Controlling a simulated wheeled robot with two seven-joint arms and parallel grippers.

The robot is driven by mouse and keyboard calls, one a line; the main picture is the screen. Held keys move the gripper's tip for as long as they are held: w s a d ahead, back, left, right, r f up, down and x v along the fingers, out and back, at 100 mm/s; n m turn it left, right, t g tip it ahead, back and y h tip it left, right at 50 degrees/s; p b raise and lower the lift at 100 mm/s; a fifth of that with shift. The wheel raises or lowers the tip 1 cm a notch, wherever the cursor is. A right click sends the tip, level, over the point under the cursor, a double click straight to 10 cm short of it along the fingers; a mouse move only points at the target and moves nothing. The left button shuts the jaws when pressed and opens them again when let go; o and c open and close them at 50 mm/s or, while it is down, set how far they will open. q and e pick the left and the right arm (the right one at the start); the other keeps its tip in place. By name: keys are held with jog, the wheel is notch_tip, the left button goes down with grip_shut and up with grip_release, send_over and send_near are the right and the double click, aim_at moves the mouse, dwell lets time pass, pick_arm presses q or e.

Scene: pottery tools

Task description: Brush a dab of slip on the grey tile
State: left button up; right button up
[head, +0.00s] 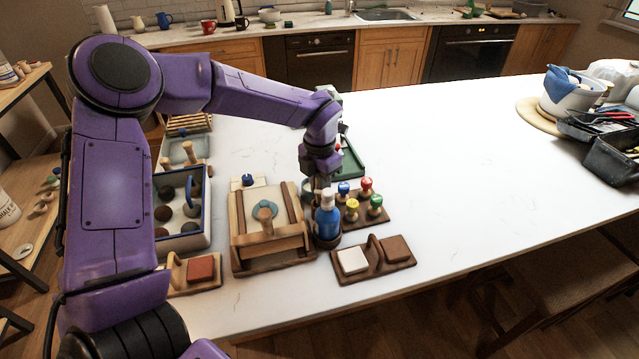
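My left gripper (322,182) points down above a blue bottle-like thing (327,218) standing in a dark round holder. The fingers are small and partly merge with it, so whether they grip anything is unclear. No brush is clearly made out. A wooden tile board (376,272) in front carries a whitish tile (352,261) and a brown tile (396,248), with an upright handle between them. A second board at left carries a red-brown tile (201,268); my arm hides its left part. No clearly grey tile shows. My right gripper is out of view.
A wooden press-like frame (240,226) stands left of the holder. Stamps with coloured knobs, including a green one (376,203), stand close on its right. A blue-rimmed box (206,226) with round pieces is further left.

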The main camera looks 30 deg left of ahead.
pick_arm(q)
jog(key=shift+s, duration=0.15)
jog(key=o, duration=0.9)
notch_tip(320, 180, up, 10)
jog(key=shift+r+b, duration=0.2)
jog(key=shift+b, duration=0.85)
